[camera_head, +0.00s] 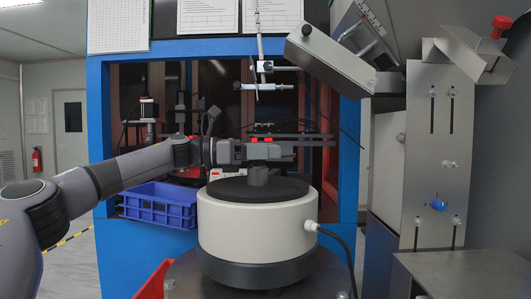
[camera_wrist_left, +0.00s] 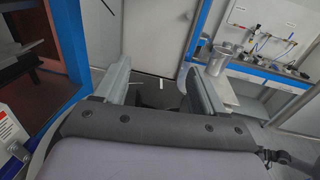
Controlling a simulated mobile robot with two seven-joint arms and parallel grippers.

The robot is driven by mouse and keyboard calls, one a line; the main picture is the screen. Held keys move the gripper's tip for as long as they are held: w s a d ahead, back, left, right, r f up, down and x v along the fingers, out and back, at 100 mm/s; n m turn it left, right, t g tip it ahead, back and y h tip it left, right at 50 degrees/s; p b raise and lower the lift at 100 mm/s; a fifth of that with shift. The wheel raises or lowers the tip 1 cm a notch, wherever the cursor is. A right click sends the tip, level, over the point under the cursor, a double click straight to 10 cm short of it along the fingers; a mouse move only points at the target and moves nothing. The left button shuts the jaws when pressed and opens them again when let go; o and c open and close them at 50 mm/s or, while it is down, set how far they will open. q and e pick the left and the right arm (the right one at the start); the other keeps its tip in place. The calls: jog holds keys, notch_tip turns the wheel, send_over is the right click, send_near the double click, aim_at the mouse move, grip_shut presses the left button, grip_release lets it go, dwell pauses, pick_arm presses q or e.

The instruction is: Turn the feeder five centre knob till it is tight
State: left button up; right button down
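A round white feeder (camera_head: 258,228) with a dark top disc stands in the middle of the head view. Its centre knob (camera_head: 258,176) is a short dark cylinder standing upright on the disc. I see no number on the feeder. My left gripper (camera_head: 333,139) lies level just above the knob in the head view, its fingers pointing right. Whether it touches the knob is not clear. In the left wrist view its two fingers (camera_wrist_left: 160,82) are spread apart with nothing visibly held between them. My right gripper is not in view.
A blue crate (camera_head: 160,207) stands behind the feeder on the left. A blue-framed cabinet (camera_head: 225,47) is behind it. A metal plate (camera_head: 437,150) with a blue knob (camera_head: 438,204) rises at right. A black cable (camera_head: 340,240) leaves the feeder's right side.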

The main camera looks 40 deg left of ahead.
pick_arm(q)
jog(key=shift+v, duration=3.6)
